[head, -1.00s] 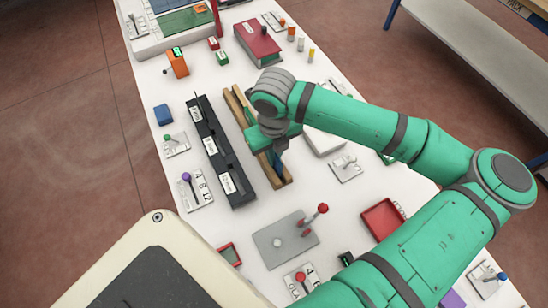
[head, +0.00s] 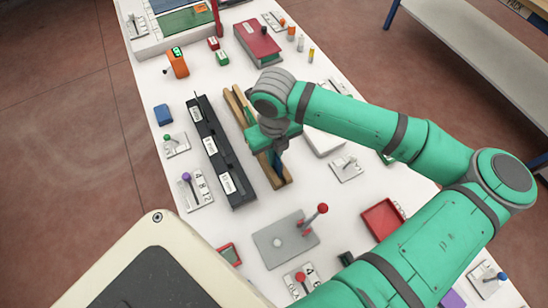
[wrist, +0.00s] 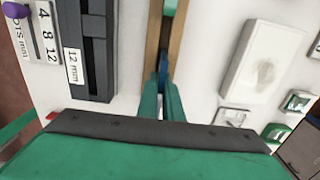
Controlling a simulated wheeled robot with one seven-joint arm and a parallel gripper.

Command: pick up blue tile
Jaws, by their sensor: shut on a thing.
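My gripper (head: 277,166) points down over the wooden rack (head: 281,181), between its two brown rails. In the wrist view its green fingers (wrist: 161,98) are shut on a narrow blue piece, the blue tile (wrist: 163,68), seen nearly edge-on between the rails. Most of the tile is hidden by the fingers and rails. In the head view the fingers and arm hide it, so I cannot tell whether it is clear of the rack. A green piece (wrist: 170,6) also sits between the rails, farther along.
A black tray with labelled compartments (head: 220,160) stands left of the rack. A white block (head: 323,140) lies to the right. A grey plate with a red-knobbed lever (head: 284,240) and a red tray (head: 382,220) are nearer. A blue block (head: 162,113) sits at the left edge.

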